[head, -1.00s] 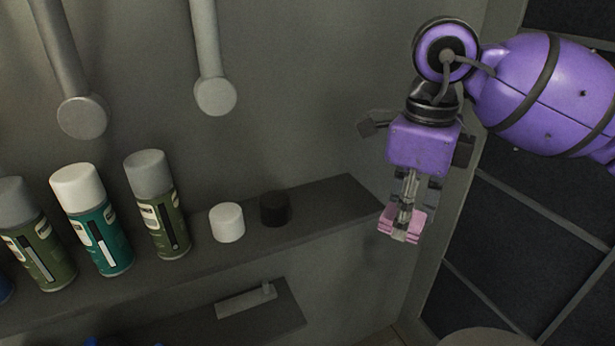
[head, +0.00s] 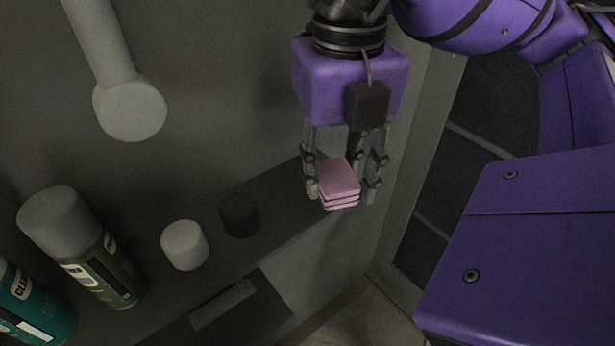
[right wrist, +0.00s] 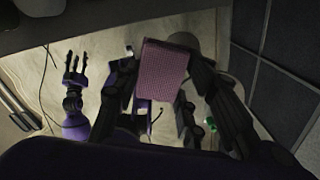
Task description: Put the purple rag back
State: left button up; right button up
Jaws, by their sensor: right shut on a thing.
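The rag (head: 340,180) is a small folded stack of pinkish-purple cloth. My right gripper (head: 342,190) is shut on it, with fingers on both sides, at the right end of the shelf (head: 290,190) in the head view. Whether the rag touches the shelf I cannot tell. In the right wrist view the rag (right wrist: 161,72) shows as a textured square between the dark fingers (right wrist: 160,95). My left gripper (right wrist: 76,66) shows in the right wrist view, with its fingers spread and nothing between them.
A white cap (head: 185,245) and a black cap (head: 239,214) stand on the shelf, left of the rag. Spray cans (head: 85,250) stand further left. A grey rod with a round end (head: 130,110) hangs above. A lower shelf (head: 240,315) lies below.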

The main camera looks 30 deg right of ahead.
jog(key=w+d+f, duration=0.1)
jog(key=w+f, duration=0.1)
jog(key=w, duration=0.1)
jog(key=w+d+f, duration=0.2)
jog(key=w+f, duration=0.1)
jog(key=w, duration=0.1)
jog(key=w+d+f, duration=0.1)
jog(key=w+f, duration=0.2)
jog(key=w, duration=0.1)
jog(key=shift+w+d+f, duration=0.1)
jog(key=shift+w+d, duration=0.05)
jog(key=shift+d, duration=0.05)
jog(key=shift+w+d+f, duration=0.25)
jog(key=shift+w+f, duration=0.35)
jog(key=shift+f, duration=0.1)
notch_tip(320, 180, down, 3)
jog(key=shift+w+f, duration=0.15)
pick_arm(q)
jog(key=shift+w, duration=0.45)
jog(key=shift+f, duration=0.1)
